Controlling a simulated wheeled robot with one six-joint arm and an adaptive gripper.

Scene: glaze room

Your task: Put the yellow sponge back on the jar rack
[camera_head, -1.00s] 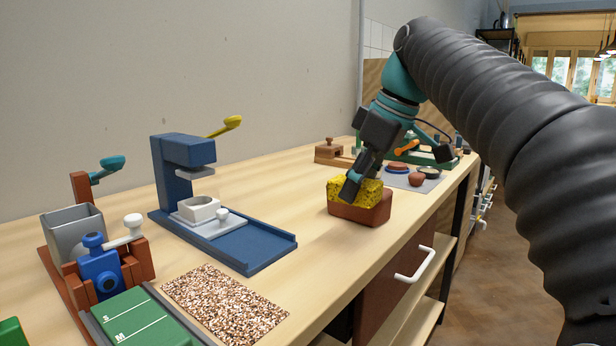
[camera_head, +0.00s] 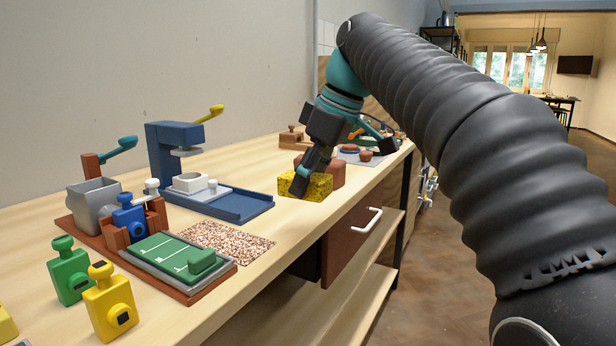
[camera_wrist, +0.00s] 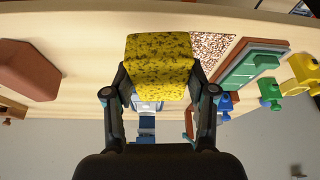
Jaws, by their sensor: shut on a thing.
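My gripper (camera_head: 302,181) is shut on the yellow sponge (camera_head: 292,186), a speckled block. In the wrist view, the sponge (camera_wrist: 158,57) sits between the two fingers of my gripper (camera_wrist: 158,92). In the head view it is just in front of a brown box (camera_head: 333,173); whether it touches the worktop, I cannot tell. At the left, a red-brown wooden stand (camera_head: 112,240) with upright blocks holds a blue jar-like piece (camera_head: 130,218); it may be the jar rack, but I cannot be sure.
A green piece (camera_head: 70,272) and a yellow piece (camera_head: 110,302) stand at the front left of the worktop. A blue press (camera_head: 178,150) stands behind a speckled mat (camera_head: 222,242). Bare wood lies between the mat and the sponge.

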